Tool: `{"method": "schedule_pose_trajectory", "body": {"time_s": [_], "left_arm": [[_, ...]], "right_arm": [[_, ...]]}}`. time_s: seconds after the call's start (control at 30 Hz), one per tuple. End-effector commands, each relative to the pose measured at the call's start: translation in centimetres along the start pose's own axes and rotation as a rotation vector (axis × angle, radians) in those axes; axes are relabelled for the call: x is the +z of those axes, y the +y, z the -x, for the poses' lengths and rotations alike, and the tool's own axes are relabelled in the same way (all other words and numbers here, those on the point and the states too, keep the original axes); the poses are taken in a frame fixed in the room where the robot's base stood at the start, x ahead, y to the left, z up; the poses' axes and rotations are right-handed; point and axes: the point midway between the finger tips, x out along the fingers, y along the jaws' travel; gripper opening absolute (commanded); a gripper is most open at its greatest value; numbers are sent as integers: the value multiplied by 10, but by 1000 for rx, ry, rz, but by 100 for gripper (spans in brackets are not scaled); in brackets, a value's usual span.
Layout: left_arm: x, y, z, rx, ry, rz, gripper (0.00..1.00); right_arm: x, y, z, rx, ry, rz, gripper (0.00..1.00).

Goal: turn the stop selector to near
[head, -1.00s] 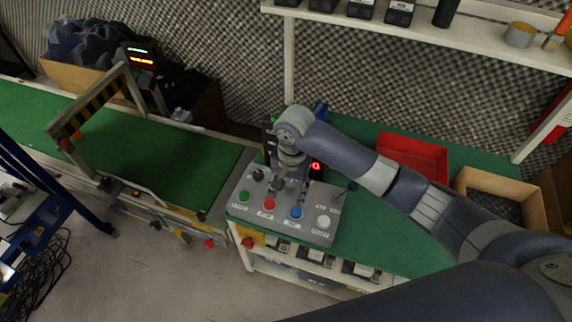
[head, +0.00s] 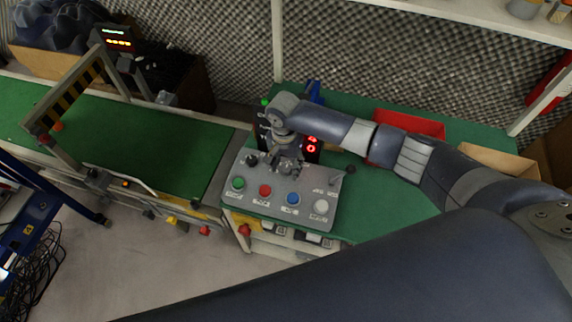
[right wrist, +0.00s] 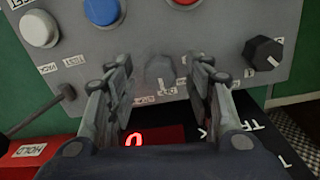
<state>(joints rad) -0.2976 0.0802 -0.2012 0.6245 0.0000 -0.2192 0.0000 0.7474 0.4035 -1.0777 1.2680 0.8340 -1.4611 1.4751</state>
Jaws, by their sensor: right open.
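A grey control box (head: 275,209) carries green, red, blue and white buttons. A black knob (head: 252,160) with a white pointer mark is at its back left; it also shows in the right wrist view (right wrist: 263,53), to the right of the fingers. My right gripper (head: 287,168) is over the back middle of the box. In the right wrist view its two fingers (right wrist: 162,88) are apart, with a low grey knob-like shape (right wrist: 160,70) between and beyond them, apparently untouched. Which of these is the stop selector is unclear, as the labels are too small to read. My left gripper is not in view.
A lever with a black ball (head: 350,168) stands at the box's right end. A display with red digits (head: 311,146) is behind the box. A red bin (head: 408,123) is at the back right. A green conveyor (head: 165,145) runs to the left.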

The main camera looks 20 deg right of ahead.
Motion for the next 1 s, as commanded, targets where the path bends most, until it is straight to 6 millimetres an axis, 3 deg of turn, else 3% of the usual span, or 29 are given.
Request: {"method": "schedule_pose_trajectory", "body": {"time_s": [0.13, 0.33, 0.53, 0.57, 0.83, 1.0], "left_arm": [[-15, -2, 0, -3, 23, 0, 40], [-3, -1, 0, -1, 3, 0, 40], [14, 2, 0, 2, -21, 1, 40], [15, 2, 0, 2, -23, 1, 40], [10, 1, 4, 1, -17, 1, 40], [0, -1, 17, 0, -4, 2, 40]], "right_arm": [[0, 0, -5, 1, 0, 1, 48], [0, 0, -5, 0, 0, 1, 48], [0, 0, -5, 0, 0, 1, 5], [0, 0, -5, 0, 1, 1, 3], [0, 0, -4, 1, 0, 12, 3], [1, 0, -1, 1, 0, 66, 3]]}}
